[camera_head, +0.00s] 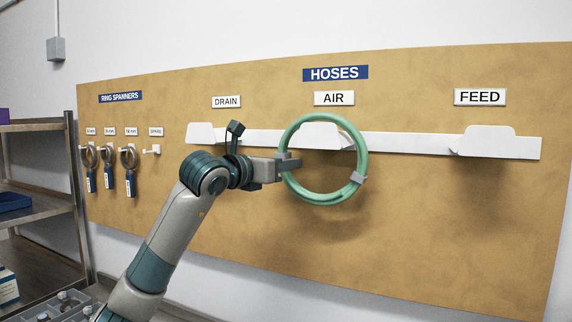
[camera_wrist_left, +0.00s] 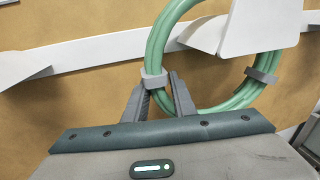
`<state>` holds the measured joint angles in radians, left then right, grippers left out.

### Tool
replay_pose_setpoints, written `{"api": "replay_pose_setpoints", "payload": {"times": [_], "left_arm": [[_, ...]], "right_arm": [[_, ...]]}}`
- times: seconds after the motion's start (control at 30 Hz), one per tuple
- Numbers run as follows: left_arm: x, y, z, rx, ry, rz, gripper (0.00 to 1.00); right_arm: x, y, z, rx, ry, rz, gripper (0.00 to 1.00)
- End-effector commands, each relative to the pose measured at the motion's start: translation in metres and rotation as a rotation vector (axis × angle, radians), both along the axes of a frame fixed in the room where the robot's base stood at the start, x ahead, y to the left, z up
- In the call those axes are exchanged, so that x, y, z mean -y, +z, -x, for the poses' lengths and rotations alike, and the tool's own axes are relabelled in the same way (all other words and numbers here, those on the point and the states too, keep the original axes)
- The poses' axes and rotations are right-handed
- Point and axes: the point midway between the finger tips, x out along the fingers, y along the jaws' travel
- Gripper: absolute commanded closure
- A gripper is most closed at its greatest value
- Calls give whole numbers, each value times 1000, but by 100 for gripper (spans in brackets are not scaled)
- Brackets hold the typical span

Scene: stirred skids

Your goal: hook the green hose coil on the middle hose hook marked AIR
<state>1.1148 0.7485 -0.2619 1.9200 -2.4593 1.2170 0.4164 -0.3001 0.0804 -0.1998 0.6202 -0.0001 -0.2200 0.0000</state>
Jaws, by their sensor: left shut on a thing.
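The green hose coil (camera_head: 325,199) is a ring with grey bands, held upright before the board in the head view. My left gripper (camera_head: 284,164) is shut on its left side, at a grey band. The coil (camera_wrist_left: 157,45) and my left gripper's fingers (camera_wrist_left: 158,84) also show in the left wrist view. The middle white hook (camera_head: 320,134), under the AIR label (camera_head: 334,98), shows through the coil's upper opening. My right gripper is out of view.
A white rail (camera_head: 410,145) carries the DRAIN hook (camera_head: 203,133) and FEED hook (camera_head: 487,140), both empty. Ring spanners (camera_head: 130,160) hang on the board's left. A metal shelf unit (camera_head: 38,127) stands at far left. Board below the rail at right is clear.

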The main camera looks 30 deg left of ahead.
Motion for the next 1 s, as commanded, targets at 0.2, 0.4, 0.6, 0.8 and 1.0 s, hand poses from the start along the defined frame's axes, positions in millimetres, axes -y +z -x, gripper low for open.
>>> {"api": "replay_pose_setpoints", "payload": {"times": [0.2,0.4,0.6,0.8,1.0], "left_arm": [[-2,-4,-1,-9,7,-6,100],[-2,-5,-1,-9,7,-6,62],[-2,-3,-1,-7,5,-4,54],[-1,-3,-1,-6,4,-3,54],[-1,-3,1,-6,3,-3,54]], "right_arm": [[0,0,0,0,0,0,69],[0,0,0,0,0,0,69],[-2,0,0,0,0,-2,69],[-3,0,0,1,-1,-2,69],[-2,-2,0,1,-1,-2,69]]}}
